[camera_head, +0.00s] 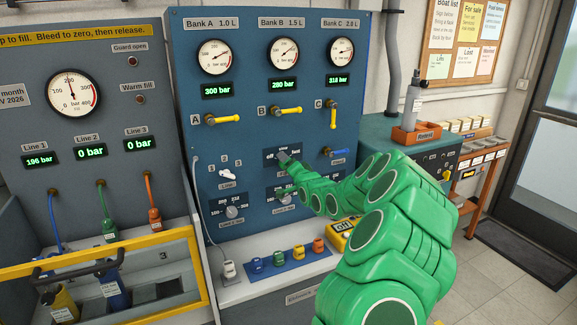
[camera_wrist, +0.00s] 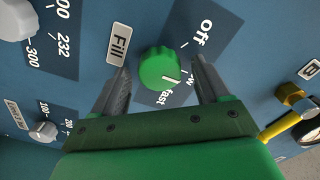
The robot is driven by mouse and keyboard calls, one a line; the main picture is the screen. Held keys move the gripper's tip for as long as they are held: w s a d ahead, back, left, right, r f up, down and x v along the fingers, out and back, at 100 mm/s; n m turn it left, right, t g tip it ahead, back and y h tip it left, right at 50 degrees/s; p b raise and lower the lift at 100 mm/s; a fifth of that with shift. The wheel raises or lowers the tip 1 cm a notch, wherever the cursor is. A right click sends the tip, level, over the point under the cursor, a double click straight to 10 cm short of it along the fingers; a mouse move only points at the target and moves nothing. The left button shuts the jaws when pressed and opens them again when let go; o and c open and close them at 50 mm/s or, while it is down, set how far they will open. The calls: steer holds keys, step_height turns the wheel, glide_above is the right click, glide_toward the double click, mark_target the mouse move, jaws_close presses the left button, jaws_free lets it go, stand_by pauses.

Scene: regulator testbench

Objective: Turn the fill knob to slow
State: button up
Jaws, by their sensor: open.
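The fill knob (camera_wrist: 159,68) is round and green, on the blue panel beside a plate reading "Fill" (camera_wrist: 119,45). In the wrist view its scale shows "off", a partly hidden label ending in "w", and "fast". A white mark on the knob points towards the partly hidden label, near "fast". My gripper (camera_wrist: 160,72) is open, with one finger on each side of the knob and a visible gap to each.
Yellow-handled valves (camera_head: 223,119) and gauges (camera_head: 215,57) are above on the panel. Other selector knobs (camera_head: 232,211) are below left. A shelf with coloured connectors (camera_head: 290,258) juts out below. A yellow-framed guard (camera_head: 100,262) is at the left.

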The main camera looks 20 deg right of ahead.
steer(key=s, duration=0.7)
steer(key=shift+s, duration=0.35)
stand_by(0.4)
